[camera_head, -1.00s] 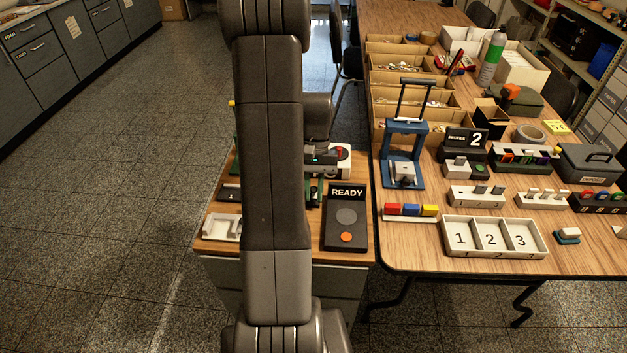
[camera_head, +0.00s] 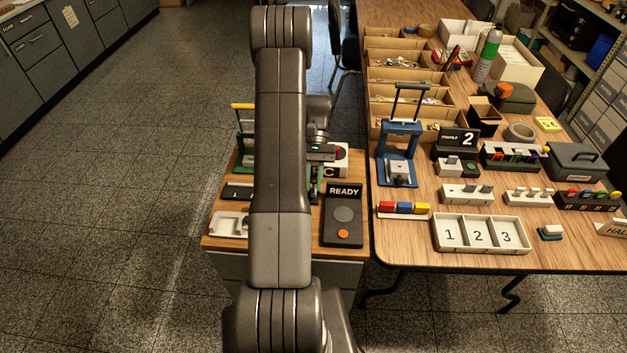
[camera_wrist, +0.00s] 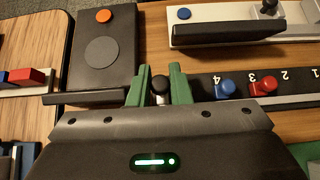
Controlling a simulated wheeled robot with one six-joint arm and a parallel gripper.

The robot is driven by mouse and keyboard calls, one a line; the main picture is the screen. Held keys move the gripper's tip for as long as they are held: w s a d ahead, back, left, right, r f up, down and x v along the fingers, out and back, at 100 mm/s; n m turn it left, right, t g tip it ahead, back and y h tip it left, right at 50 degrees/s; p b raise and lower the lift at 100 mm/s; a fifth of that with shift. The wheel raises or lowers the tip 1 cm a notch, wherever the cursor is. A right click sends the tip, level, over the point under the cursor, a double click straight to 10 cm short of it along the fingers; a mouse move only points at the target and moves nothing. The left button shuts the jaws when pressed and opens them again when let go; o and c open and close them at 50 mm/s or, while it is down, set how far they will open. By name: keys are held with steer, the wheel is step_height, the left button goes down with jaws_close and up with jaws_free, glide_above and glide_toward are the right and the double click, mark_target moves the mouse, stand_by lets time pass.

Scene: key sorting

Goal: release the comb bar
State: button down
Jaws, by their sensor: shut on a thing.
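My gripper (camera_wrist: 160,87) shows in the wrist view with two green fingers, one on each side of a black round knob (camera_wrist: 160,85). The fingers are closed on this knob. I take it to be the comb bar's handle, but the bar under it is hidden by my gripper. Right of the fingers lies a black strip (camera_wrist: 300,82) numbered 1 to 4, with a blue knob (camera_wrist: 224,87) and a red knob (camera_wrist: 262,87) on it. In the head view my arm covers most of this area, and the knob cannot be made out.
A READY panel (camera_head: 343,215) with an orange button stands right of my arm; it also shows in the wrist view (camera_wrist: 103,50). A pale device with a black bar (camera_wrist: 228,33) lies beyond the strip. A blue press (camera_head: 399,155) and a numbered tray (camera_head: 480,234) stand on the right table.

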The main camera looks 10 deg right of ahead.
stand_by(0.3)
steer(key=c, duration=1.4)
jaws_free()
